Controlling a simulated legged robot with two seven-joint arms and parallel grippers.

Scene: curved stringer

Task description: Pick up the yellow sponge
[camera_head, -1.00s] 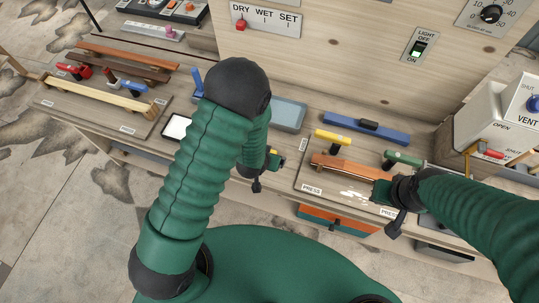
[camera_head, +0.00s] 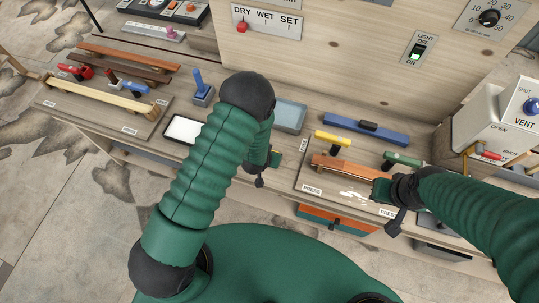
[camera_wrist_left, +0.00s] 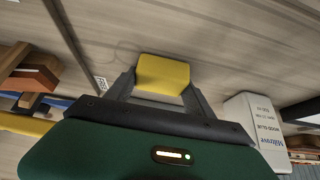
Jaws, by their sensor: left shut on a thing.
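The yellow sponge (camera_wrist_left: 163,73) is in the left wrist view, between the two fingers of my left gripper (camera_wrist_left: 160,88). The fingers are shut on its sides, and a plain wooden surface lies behind it. In the head view my left gripper (camera_head: 275,158) is over the front of the bench, partly behind my own arm; the sponge cannot be made out there. My right gripper (camera_head: 381,190) is at the right end of a curved brown wooden strip (camera_head: 345,166) on a board marked PRESS. Its fingers are too small and dark to judge.
A white-screened tablet (camera_head: 184,129), a blue-handled tool (camera_head: 201,88) and a grey-blue tray (camera_head: 290,116) lie near my left arm. A yellow-handled tool (camera_head: 332,138) and a blue bar (camera_head: 366,129) stand behind the strip. A white carton (camera_wrist_left: 257,128) is right of my left gripper.

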